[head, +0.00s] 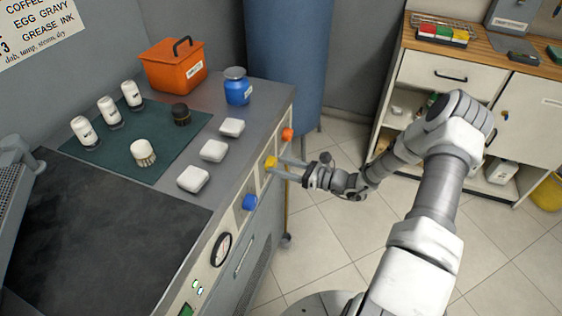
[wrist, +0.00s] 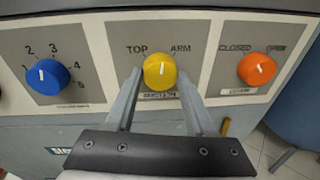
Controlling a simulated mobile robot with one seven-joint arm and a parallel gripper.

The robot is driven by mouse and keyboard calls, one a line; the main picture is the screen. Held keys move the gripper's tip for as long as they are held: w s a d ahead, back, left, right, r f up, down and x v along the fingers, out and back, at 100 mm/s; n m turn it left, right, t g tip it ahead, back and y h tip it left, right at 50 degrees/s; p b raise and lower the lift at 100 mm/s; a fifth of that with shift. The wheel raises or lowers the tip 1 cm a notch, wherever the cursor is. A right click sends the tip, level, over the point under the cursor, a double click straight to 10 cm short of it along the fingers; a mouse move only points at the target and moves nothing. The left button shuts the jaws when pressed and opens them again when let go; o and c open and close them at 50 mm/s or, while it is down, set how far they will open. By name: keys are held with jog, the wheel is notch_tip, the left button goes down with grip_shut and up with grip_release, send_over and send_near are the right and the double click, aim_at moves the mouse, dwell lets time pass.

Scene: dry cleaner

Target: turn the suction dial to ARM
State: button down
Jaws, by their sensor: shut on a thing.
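The yellow suction dial (wrist: 160,71) is on the front panel in the wrist view, between the labels TOP at upper left and ARM at upper right. Its white pointer mark stands roughly upright, between the two labels. My gripper (wrist: 160,78) has one finger on each side of the dial and is shut on it. In the head view the yellow dial (head: 270,162) shows on the machine's front edge, with my gripper (head: 279,166) reaching it from the right. The exact finger contact is partly hidden.
A blue dial (wrist: 47,77) numbered 1 to 5 is left of the yellow one; an orange dial (wrist: 257,69) marked CLOSED and OPEN is right. White pads, bottles and an orange box (head: 173,70) sit on the machine top. Open floor (head: 335,235) lies right of the machine.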

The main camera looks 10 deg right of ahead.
jog(key=m+p, duration=0.1)
jog(key=m, duration=0.3)
jog(key=shift+r+g+p, duration=0.1)
jog(key=shift+g+p, duration=0.2)
jog(key=shift+p, duration=0.1)
jog(key=shift+w+m+y+p, duration=0.1)
jog(key=shift+m+y+p, duration=0.25)
jog(key=shift+m, duration=1.15)
jog(key=shift+c, duration=1.3)
grip_release()
jog(key=shift+d, duration=0.1)
jog(key=v, duration=1.7)
jog(key=shift+d+r, duration=0.25)
jog(key=shift+r, duration=0.05)
jog(key=shift+g, duration=0.3)
